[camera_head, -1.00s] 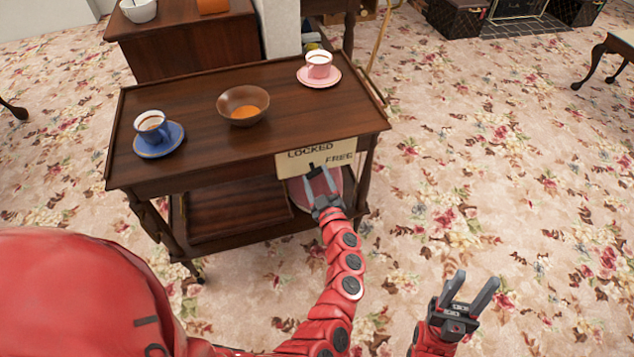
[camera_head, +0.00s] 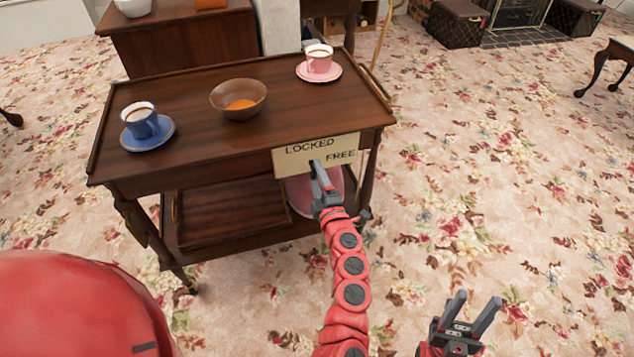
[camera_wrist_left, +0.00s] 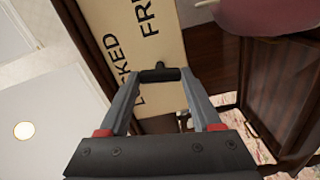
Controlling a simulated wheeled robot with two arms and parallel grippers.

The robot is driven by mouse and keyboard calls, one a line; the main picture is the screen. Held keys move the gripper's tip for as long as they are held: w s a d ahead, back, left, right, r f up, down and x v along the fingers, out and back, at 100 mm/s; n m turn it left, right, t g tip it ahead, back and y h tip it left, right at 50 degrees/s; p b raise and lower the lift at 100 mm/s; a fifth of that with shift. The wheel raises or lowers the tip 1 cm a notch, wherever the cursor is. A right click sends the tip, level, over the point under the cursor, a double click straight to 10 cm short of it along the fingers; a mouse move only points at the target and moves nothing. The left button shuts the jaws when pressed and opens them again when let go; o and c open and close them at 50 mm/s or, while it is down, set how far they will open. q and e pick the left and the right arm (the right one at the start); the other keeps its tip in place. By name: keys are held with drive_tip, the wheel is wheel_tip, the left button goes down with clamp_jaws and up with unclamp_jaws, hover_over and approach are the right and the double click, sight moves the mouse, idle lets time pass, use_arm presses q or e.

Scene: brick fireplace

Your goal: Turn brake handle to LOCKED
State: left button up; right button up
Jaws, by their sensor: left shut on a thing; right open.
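A cream brake plate (camera_head: 290,162) on the front of the dark wooden trolley (camera_head: 180,85) reads LOCKED at its upper left and FREE at its right. My left gripper (camera_head: 318,172) is at the plate's lower edge, shut on the brake handle. In the left wrist view the handle (camera_wrist_left: 158,75) is a short black bar between the tips of the left gripper (camera_wrist_left: 160,82). In the head view the fingers mostly hide the handle, so I cannot tell exactly which word it points to. My right gripper (camera_head: 470,318) is open and empty over the carpet at the lower right.
On the trolley top stand a blue cup (camera_head: 140,122) on its saucer, a brown bowl (camera_head: 222,98) and a pink cup (camera_head: 319,60) on its saucer. A tray (camera_head: 230,215) lies on the lower shelf. Carpet on the right is free.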

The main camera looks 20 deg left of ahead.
use_arm(q)
drive_tip(key=shift+f+n+b, duration=0.1)
drive_tip(key=shift+n+b, duration=0.45)
drive_tip(key=shift+n, duration=0.25)
drive_tip(key=o, duration=1.4)
drive_tip(key=p+v, duration=0.2)
drive_tip(key=v, duration=1.5)
drive_tip(key=shift+s+d+p, duration=0.15)
drive_tip(key=shift+d+p, duration=0.05)
drive_tip(key=shift+p, duration=0.1)
